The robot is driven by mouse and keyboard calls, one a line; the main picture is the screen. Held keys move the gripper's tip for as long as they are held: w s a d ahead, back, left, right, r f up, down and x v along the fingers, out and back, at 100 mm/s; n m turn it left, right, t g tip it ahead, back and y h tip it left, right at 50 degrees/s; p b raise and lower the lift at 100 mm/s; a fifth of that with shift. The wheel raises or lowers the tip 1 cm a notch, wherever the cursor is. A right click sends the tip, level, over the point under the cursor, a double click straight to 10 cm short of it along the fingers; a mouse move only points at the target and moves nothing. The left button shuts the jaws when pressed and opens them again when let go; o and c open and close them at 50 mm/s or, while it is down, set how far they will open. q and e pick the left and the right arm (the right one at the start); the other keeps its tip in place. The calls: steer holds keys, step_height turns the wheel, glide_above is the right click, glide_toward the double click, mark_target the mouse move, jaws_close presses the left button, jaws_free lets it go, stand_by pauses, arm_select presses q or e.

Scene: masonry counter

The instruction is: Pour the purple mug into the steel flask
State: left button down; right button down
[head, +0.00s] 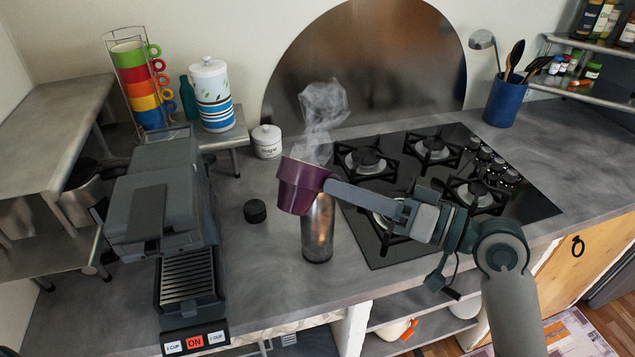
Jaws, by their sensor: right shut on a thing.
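The purple mug (296,190) is held up over the counter, tilted slightly, with steam rising above it. My right gripper (334,187) is shut on it from the right side. The steel flask (318,235) stands upright on the counter just below and slightly right of the mug. The mug and gripper finger hide the flask's mouth, so I cannot tell whether they touch the flask. No stream of liquid shows, and the mug's inside is mostly hidden. My left gripper is not in view.
A small black lid (255,211) lies left of the flask. A coffee machine (165,200) stands further left. The gas hob (440,180) is on the right, under my right arm. A sugar jar (267,142) stands behind. Counter in front of the flask is clear.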

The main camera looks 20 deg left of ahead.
steer(key=shift+w+r+m+p, duration=0.2)
steer(key=shift+r+m+p, duration=0.1)
steer(key=shift+m+p, duration=0.6)
steer(key=shift+w+r+m+p, duration=0.15)
steer(key=shift+r+m+p, duration=0.15)
steer(key=shift+m+p, duration=0.55)
stand_by(1.8)
steer(key=shift+w+d+f+m+p, duration=0.1)
steer(key=shift+w+f+m+p, duration=0.1)
steer(key=shift+f+m+p, duration=0.5)
stand_by(2.2)
steer(key=shift+w+r+m+p, duration=0.1)
steer(key=shift+r+m+p, duration=0.3)
steer(key=shift+p, duration=0.4)
stand_by(0.8)
